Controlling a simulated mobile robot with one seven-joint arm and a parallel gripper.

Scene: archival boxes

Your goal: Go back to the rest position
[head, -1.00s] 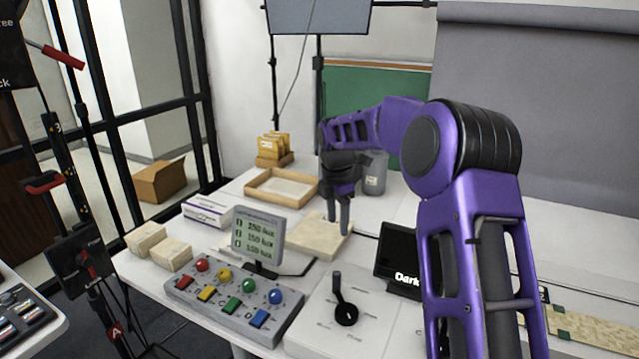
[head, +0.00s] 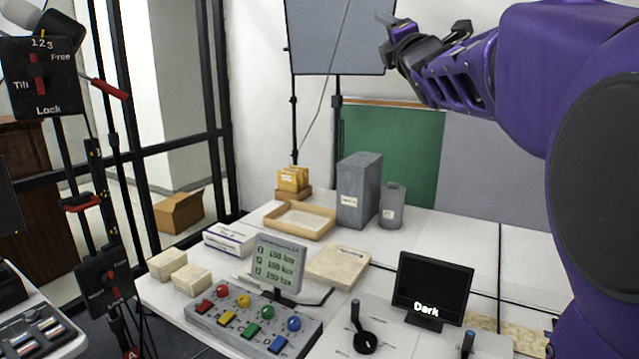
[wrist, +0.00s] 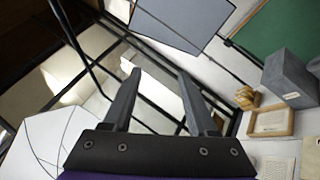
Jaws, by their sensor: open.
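My gripper (head: 388,38) is raised high at the top of the head view, in front of the grey panel and well above the table. In the wrist view my gripper (wrist: 160,92) has its two dark fingers spread apart with nothing between them. My purple arm fills the right side of the head view and hides part of the table there. A cream flat box (head: 338,266) lies on the table behind the small display, with nothing touching it from above.
The table holds a grey upright box (head: 358,190), a grey canister (head: 392,208), a wooden tray (head: 300,234), a button panel (head: 250,325), a readout (head: 279,262) and a "Dark" screen (head: 433,285). Black stands (head: 105,230) are at left. A grey panel (head: 335,40) hangs behind my gripper.

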